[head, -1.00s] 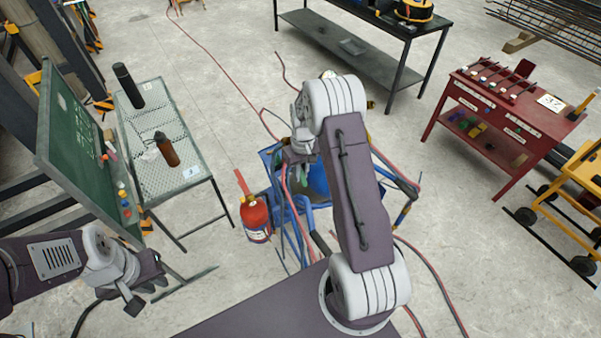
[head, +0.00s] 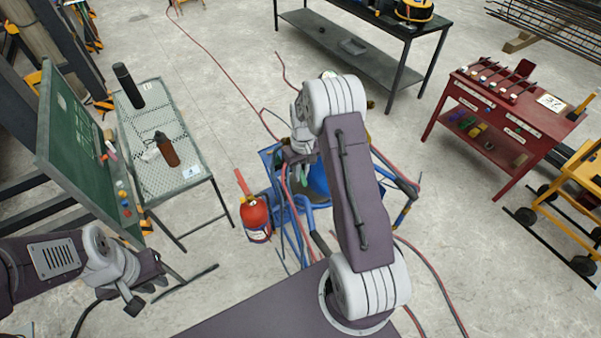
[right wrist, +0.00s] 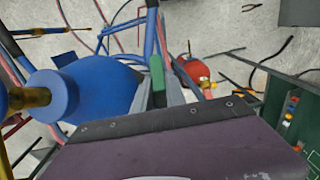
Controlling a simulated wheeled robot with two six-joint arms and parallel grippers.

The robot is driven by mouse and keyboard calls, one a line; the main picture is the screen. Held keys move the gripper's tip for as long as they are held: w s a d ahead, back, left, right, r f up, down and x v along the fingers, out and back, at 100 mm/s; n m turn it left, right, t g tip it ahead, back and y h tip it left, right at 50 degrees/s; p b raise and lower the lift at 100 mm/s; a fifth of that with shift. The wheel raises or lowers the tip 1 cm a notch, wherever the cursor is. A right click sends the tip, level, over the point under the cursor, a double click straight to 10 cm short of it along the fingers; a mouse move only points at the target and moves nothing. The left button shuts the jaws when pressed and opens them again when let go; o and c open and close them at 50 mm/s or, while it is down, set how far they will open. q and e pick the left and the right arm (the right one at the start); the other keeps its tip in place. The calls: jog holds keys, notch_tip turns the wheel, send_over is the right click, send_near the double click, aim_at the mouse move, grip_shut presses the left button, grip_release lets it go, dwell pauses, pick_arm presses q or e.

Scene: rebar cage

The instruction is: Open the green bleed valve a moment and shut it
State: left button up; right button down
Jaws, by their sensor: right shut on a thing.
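The green bleed valve handle (right wrist: 157,78) shows in the right wrist view as a small upright green lever. My right gripper (right wrist: 157,92) is shut on it, with one grey finger on each side. The fingers hide its lower part. In the head view my right gripper (head: 297,160) reaches down over the blue frame beside the blue tank, and my arm hides much of that spot. The rounded blue tank (right wrist: 95,88) stands close left of the gripper in the right wrist view. My left gripper (head: 150,272) is away at the lower left, its fingers unclear.
A red cylinder (head: 256,218) stands left of the blue frame (head: 291,212). Red hoses run across the floor. A mesh table (head: 175,170) with two bottles and a green board (head: 85,150) are at left. A red bench (head: 490,155) is at right. Open floor lies between.

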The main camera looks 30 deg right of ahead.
jog(key=shift+w, duration=0.15)
jog(key=m+y+b, duration=0.1)
jog(key=m+y, duration=0.1)
jog(key=y, duration=0.1)
jog(key=shift+a+m+b, duration=0.3)
jog(key=shift+a+b, duration=0.1)
jog(key=shift+w+a+r+m+t+y+b, duration=0.35)
jog(key=shift+m+t+y+b, duration=0.7)
jog(key=shift+m+y+b, duration=0.45)
jog(key=shift+w+a+r+m+t+y+b, duration=0.2)
jog(key=shift+a+r+m+t+y+b, duration=0.25)
jog(key=shift+m+t+y+b, duration=1)
jog(key=shift+w+a+r+m+t+y+b, duration=0.5)
jog(key=shift+m+y+b, duration=0.55)
jog(key=shift+m+b, duration=0.9)
jog(key=shift+s+d+m, duration=0.15)
jog(key=shift+s+m, duration=0.05)
jog(key=shift+m, duration=0.1)
jog(key=c, duration=1.4)
grip_release()
jog(key=shift+o, duration=0.2)
